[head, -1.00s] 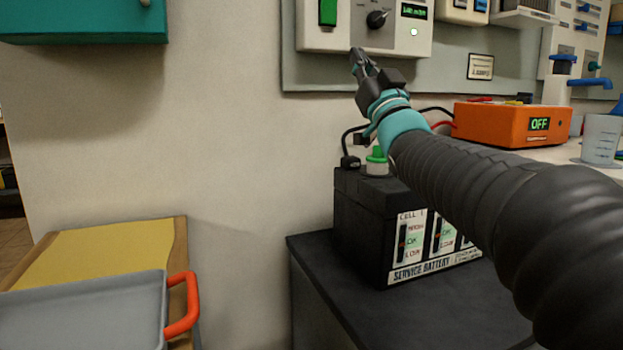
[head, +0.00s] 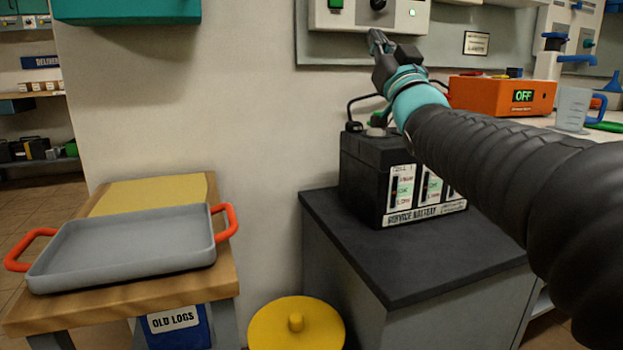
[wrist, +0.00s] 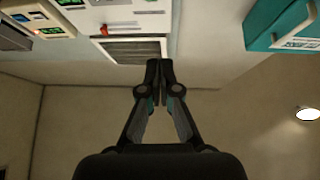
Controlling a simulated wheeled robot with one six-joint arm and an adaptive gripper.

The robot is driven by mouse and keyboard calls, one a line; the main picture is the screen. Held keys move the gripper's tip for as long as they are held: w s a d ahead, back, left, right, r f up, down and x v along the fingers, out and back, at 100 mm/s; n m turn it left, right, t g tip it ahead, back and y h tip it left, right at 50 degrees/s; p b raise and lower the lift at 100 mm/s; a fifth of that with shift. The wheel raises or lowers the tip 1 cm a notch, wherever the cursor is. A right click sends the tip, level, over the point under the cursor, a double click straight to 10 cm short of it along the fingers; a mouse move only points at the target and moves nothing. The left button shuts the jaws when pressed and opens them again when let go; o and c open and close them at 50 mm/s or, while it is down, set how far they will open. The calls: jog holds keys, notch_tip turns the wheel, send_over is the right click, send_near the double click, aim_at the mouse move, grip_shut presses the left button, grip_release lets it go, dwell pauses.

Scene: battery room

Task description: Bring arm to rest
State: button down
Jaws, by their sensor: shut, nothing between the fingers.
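My gripper (head: 379,42) is raised in front of the wall panel, above the black service battery (head: 402,178) in the head view. My arm reaches in from the right side of the picture. In the wrist view my gripper (wrist: 153,72) has its fingertips together, with nothing between them. The wrist view shows the upper wall, a vent (wrist: 130,48) and the ceiling area beyond the fingers.
The battery stands on a dark-topped cabinet (head: 400,270), with an orange charger (head: 500,95) reading OFF behind. A grey tray (head: 130,240) with orange handles sits on a wooden table (head: 190,290) at left. A yellow lidded bin (head: 297,325) stands between.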

jog(key=s+d+f+m+g+h+p, duration=0.25)
jog(key=s+f+g+h, duration=0.2)
jog(key=f, duration=0.35)
jog(key=s+d+f+m+g+h+p, duration=0.1)
jog(key=s+d+f+g+h+p, duration=0.25)
jog(key=f, duration=0.55)
jog(key=s+a+f+g+y+p, duration=0.1)
jog(key=s+a+f+g+p, duration=0.1)
jog(key=s+f+g, duration=0.8)
jog(key=s+f+n+p, duration=0.1)
jog(key=s+f, duration=0.8)
jog(key=s, duration=0.4)
jog(key=shift+s+f+g+y+p, duration=0.15)
jog(key=shift+g+y+p, duration=0.15)
